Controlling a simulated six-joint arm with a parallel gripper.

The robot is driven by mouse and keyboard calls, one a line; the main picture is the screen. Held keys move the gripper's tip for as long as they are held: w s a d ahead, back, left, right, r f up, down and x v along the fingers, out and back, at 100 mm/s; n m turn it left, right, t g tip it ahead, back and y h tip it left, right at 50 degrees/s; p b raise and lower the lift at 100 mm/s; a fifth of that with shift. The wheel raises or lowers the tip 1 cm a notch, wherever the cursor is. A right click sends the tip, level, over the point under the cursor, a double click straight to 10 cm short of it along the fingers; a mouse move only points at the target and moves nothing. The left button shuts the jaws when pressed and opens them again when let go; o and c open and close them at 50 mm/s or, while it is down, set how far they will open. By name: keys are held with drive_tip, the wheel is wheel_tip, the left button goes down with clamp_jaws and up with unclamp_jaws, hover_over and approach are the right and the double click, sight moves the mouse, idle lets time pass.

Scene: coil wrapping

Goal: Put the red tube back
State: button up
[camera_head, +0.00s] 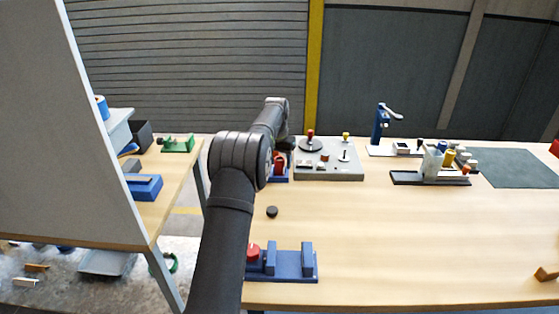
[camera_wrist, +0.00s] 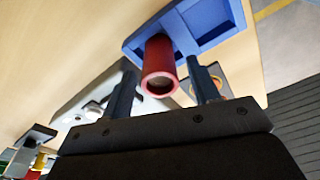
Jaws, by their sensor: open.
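The red tube (camera_wrist: 160,68) stands out from a blue tray (camera_wrist: 228,32) in the wrist view, its hollow end facing the camera. My gripper (camera_wrist: 160,78) is open, with one finger on each side of the tube. I cannot tell whether either finger touches it. In the head view the red tube (camera_head: 279,162) shows beside my arm at the blue tray (camera_head: 286,180), and my gripper is hidden behind the arm there.
A grey panel (camera_head: 350,172) with knobs stands right of the tube. A blue fixture (camera_head: 290,277) with a red part sits at the table's front edge. A black disc (camera_head: 272,211) lies between them. The table's middle right is clear.

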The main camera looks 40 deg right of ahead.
sight(280, 160)
drive_tip(key=shift+r, duration=0.15)
wheel_tip(280, 160, up, 12)
drive_tip(key=a, duration=0.1)
drive_tip(key=shift+s+a, duration=0.15)
drive_tip(key=shift+s, duration=0.15)
drive_tip(key=f, duration=0.4)
drive_tip(key=d+f, duration=0.1)
drive_tip(key=f, duration=0.7)
drive_tip(key=shift+w+d+f, duration=0.15)
drive_tip(key=shift+w+f, duration=0.15)
drive_tip(key=shift+f, duration=0.05)
wheel_tip(280, 160, up, 3)
drive_tip(key=shift+r, duration=0.7)
